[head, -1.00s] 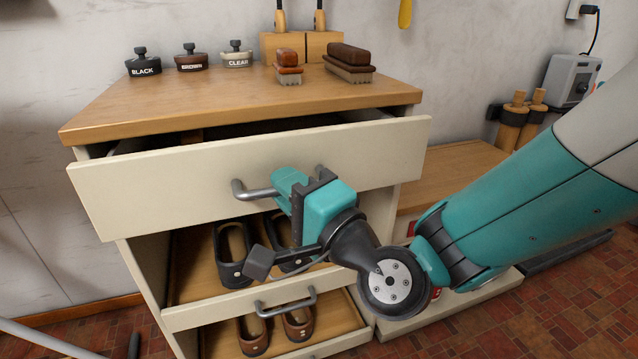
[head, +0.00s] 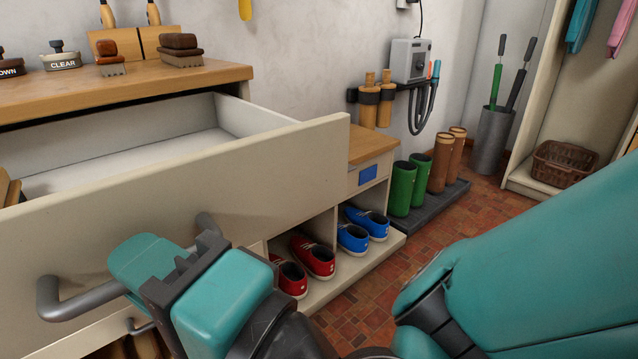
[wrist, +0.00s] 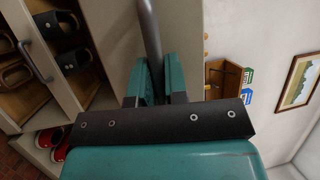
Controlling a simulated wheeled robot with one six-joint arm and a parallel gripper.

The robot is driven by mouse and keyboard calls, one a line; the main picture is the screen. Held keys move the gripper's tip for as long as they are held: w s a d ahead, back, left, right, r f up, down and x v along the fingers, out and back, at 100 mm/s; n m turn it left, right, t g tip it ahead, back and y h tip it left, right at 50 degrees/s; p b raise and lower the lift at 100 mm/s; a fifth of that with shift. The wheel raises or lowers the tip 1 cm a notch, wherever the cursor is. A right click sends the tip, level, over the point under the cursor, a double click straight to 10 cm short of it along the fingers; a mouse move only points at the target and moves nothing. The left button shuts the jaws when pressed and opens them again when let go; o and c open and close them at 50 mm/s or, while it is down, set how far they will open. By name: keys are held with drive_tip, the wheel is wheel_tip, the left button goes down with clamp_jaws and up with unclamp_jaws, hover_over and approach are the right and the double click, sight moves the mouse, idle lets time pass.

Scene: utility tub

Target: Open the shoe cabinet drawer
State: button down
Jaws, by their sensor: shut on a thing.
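The shoe cabinet drawer (head: 290,182) is the top cream drawer, and it stands well out from the wooden cabinet top (head: 150,82). Its pale inside shows, mostly bare, with a wooden item at the left edge. My gripper (head: 150,262) is at the drawer front, shut on the grey bar handle (head: 75,302). In the wrist view the handle (wrist: 151,38) runs between the two teal fingers (wrist: 158,82). The fingers hide part of the handle.
Red shoes (head: 312,257) and blue shoes (head: 365,222) sit in low cubbies right of the drawer. Green boots (head: 403,187) and brown boots stand beyond. Brushes (head: 180,50) and tins stand on the cabinet top. The tiled floor (head: 440,235) at the right is open.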

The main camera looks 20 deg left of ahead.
drive_tip(key=shift+s+d, duration=0.15)
drive_tip(key=shift+s, duration=0.1)
drive_tip(key=c, duration=1.2)
unclamp_jaws()
drive_tip(key=shift+w, duration=0.1)
drive_tip(key=shift+o, duration=0.2)
drive_tip(key=b+v, duration=1.2)
drive_tip(key=shift+b, duration=0.35)
